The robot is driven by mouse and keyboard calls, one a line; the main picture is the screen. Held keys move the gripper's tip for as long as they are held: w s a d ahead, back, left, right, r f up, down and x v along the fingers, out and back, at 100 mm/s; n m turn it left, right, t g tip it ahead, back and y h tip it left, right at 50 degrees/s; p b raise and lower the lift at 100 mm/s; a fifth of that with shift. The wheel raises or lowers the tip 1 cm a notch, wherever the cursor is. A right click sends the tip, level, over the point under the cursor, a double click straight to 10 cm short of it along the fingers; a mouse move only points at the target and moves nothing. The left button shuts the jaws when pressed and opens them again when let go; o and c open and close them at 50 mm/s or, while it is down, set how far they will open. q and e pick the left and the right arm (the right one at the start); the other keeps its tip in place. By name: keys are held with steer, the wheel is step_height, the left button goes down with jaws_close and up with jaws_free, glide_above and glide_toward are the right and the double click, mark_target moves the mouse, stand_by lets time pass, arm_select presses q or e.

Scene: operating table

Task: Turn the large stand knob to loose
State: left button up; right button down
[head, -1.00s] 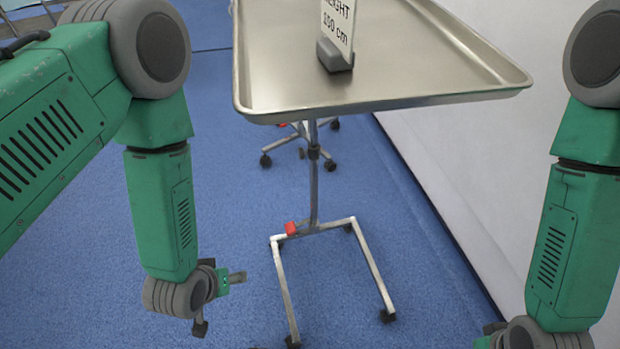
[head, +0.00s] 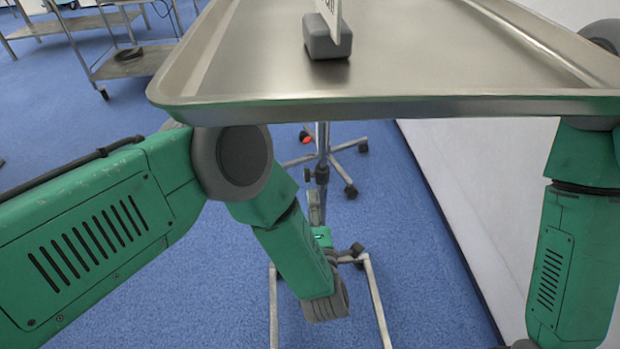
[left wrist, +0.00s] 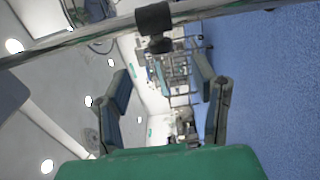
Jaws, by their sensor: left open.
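The stand's metal pole (head: 322,145) runs down from under the large tray (head: 430,60) in the head view. A dark collar with a small black knob (head: 307,175) sits on the pole. In the left wrist view the pole crosses the top, with a black collar (left wrist: 154,18) and the black knob (left wrist: 160,46) below it. My left gripper (head: 337,226) is under the tray near the pole. Its two fingers (left wrist: 162,78) are apart and empty, with the knob seen beyond and between them, not touching. My right gripper is out of view; only the right arm (head: 575,250) shows.
A grey holder with a sign (head: 328,38) stands on the tray. The tray overhangs my left arm. A white wall (head: 450,180) closes the right side. A metal cart (head: 130,62) is at the far left; blue floor between is clear.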

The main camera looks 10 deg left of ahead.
mark_target(308, 181)
arm_select(q)
steer(key=w+b, duration=0.1)
steer(key=w, duration=0.2)
steer(key=w+a+b, duration=0.1)
steer(key=w, duration=0.2)
steer(key=w+a+b, duration=0.1)
steer(key=w, duration=0.2)
steer(key=shift+f, duration=0.1)
steer(key=shift+w, duration=0.4)
steer(key=shift+a, duration=0.4)
jaws_close()
steer(key=shift+d, duration=0.25)
arm_select(e)
steer(key=f, duration=0.3)
steer(key=shift+a+f, duration=0.15)
steer(key=shift+a, duration=0.2)
